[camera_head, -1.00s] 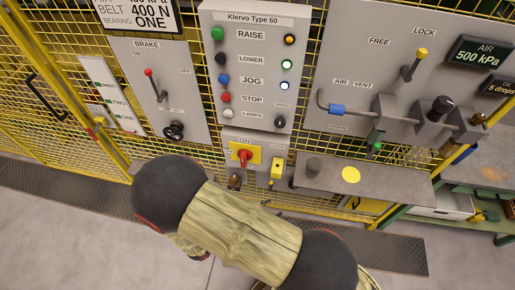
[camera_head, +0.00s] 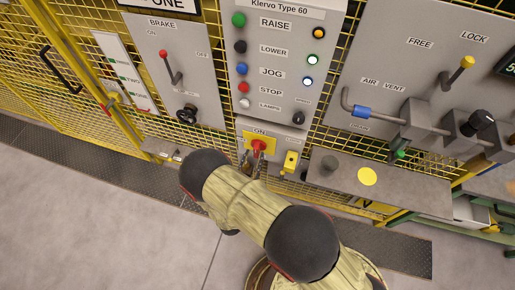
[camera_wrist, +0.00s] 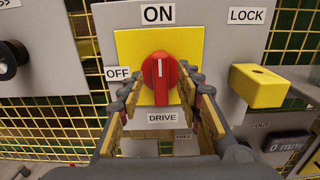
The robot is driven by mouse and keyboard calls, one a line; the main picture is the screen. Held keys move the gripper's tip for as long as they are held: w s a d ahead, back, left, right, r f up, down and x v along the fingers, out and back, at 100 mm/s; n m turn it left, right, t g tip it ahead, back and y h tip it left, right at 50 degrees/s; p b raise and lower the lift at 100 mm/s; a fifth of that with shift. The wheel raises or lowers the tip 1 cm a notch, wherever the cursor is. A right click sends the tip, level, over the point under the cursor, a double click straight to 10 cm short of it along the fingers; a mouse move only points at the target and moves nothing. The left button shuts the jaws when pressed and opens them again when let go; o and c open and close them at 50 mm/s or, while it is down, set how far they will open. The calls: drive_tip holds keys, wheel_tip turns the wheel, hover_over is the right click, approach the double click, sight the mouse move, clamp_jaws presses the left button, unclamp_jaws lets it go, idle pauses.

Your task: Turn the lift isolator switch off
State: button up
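The red rotary switch knob (camera_head: 259,147) sits on a yellow plate (camera_wrist: 128,48) below the Klervo panel. In the wrist view the knob (camera_wrist: 160,76) stands upright, its white mark pointing up at the ON label. An OFF label is at its left and a DRIVE label below it; I see no label reading lift. My gripper (camera_wrist: 160,92) is open, its fingers at the left and right of the knob's lower part. I cannot tell whether they touch it. In the head view my arm hides most of the gripper.
A yellow block (camera_wrist: 257,86) under a LOCK label juts out right of the switch. The Klervo panel (camera_head: 275,12) with push buttons is above. A brake lever (camera_head: 170,68) is at left. A grey shelf with a yellow disc (camera_head: 367,176) projects at right.

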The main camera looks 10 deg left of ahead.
sight(255, 153)
drive_tip(key=shift+w+d, duration=0.2)
drive_tip(key=shift+w, duration=2)
clamp_jaws()
